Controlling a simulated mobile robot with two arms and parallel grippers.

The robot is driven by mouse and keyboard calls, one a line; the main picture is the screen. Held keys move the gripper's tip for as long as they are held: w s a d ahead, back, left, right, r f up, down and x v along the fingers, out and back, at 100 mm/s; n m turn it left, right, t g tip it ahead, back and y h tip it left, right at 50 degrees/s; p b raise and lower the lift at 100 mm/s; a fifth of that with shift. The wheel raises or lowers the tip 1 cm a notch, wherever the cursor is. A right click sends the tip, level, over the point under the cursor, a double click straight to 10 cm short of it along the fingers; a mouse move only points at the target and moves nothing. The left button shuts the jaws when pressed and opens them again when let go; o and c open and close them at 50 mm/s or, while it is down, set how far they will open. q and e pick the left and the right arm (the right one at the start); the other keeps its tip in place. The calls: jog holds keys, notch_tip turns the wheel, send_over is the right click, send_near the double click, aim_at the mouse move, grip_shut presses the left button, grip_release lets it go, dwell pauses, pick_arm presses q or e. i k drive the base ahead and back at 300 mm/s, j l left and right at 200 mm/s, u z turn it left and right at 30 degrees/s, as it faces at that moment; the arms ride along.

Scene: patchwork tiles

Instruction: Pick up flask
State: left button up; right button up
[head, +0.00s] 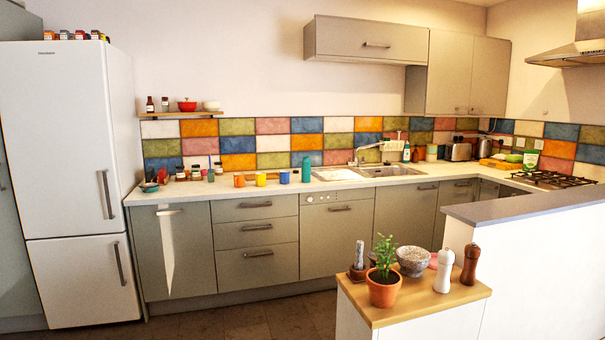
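A teal flask (306,170) stands upright on the white counter (340,185) against the tiled wall, left of the sink. It is small in the head view, and nothing hides it. An orange mug (239,181), a yellow mug (261,179) and a blue mug (284,177) stand in a row to its left. Neither of my grippers shows in the head view.
A wooden-topped block (440,300) in front holds a potted plant (383,285), a stone mortar (413,261) and two mills. A half wall (540,205) closes the right side. A white fridge (70,170) stands left. Some floor (250,318) is free before the cabinets.

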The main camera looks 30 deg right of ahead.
aim_at(305, 164)
jog(key=i+j, duration=0.1)
jog(key=i, duration=0.7)
jog(key=i+j, duration=0.1)
jog(key=i, duration=0.75)
jog(key=i+j, duration=0.1)
jog(key=i, duration=0.7)
jog(key=i+j+z, duration=0.1)
jog(key=i+z, duration=0.3)
jog(key=i+j+z, duration=0.2)
jog(key=z, duration=0.2)
jog(key=i+j+z, duration=0.3)
jog(key=z, duration=0.15)
jog(key=i+j+z, duration=0.6)
jog(key=j, duration=0.15)
jog(key=j+z, duration=0.15)
jog(key=j, duration=0.2)
jog(key=i, duration=0.35)
